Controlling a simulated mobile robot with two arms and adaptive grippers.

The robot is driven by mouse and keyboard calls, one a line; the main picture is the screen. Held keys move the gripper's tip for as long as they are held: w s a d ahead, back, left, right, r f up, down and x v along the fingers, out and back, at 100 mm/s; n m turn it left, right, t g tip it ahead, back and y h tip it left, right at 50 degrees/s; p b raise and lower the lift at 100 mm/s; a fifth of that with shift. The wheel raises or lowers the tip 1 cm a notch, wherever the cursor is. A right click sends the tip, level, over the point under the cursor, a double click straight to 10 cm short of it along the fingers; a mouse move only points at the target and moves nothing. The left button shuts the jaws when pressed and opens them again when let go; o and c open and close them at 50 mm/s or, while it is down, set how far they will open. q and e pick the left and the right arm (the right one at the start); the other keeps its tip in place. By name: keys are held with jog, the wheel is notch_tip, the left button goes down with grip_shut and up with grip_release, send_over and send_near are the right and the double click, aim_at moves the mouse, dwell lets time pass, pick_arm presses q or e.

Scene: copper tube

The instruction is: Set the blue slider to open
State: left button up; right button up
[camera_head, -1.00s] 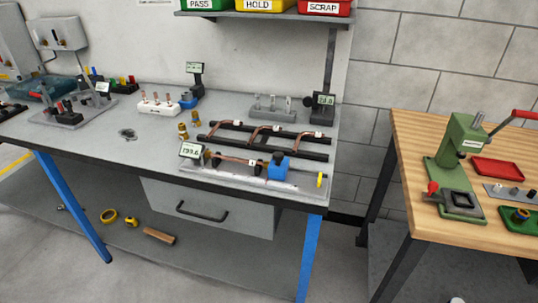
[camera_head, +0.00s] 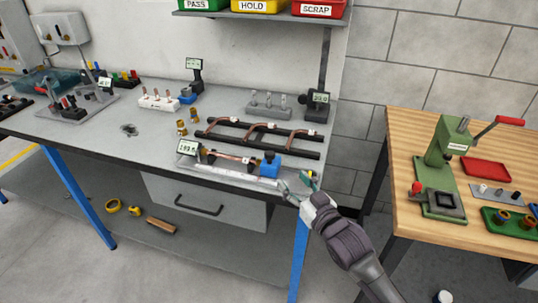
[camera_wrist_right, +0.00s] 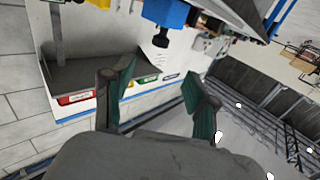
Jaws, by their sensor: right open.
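The blue slider (camera_head: 270,164) sits on the silver rail of the measuring fixture (camera_head: 240,176) at the bench's front edge. A copper tube (camera_head: 232,158) lies just left of it, and a small display (camera_head: 187,147) stands at the rail's left end. My right gripper (camera_head: 298,183) is open and empty in front of the rail's right end, apart from the slider. In the right wrist view a blue block (camera_wrist_right: 168,13) with a dark knob, seemingly the slider, appears at the top, beyond the open fingers (camera_wrist_right: 158,82). My left gripper is not in view.
Behind the fixture, bent copper tubes lie across a black rack (camera_head: 262,137). Brass fittings (camera_head: 182,127) stand to its left. A wooden table (camera_head: 418,122) with a green press (camera_head: 440,160) is at right, with a floor gap between. A drawer (camera_head: 205,200) hangs below the bench.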

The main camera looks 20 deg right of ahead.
aim_at(272, 157)
jog(key=w, duration=0.4)
jog(key=w+a+p, duration=0.1)
jog(key=w, duration=0.3)
jog(key=w+a, duration=0.1)
jog(key=w, duration=0.3)
jog(key=shift+a, duration=0.15)
grip_shut()
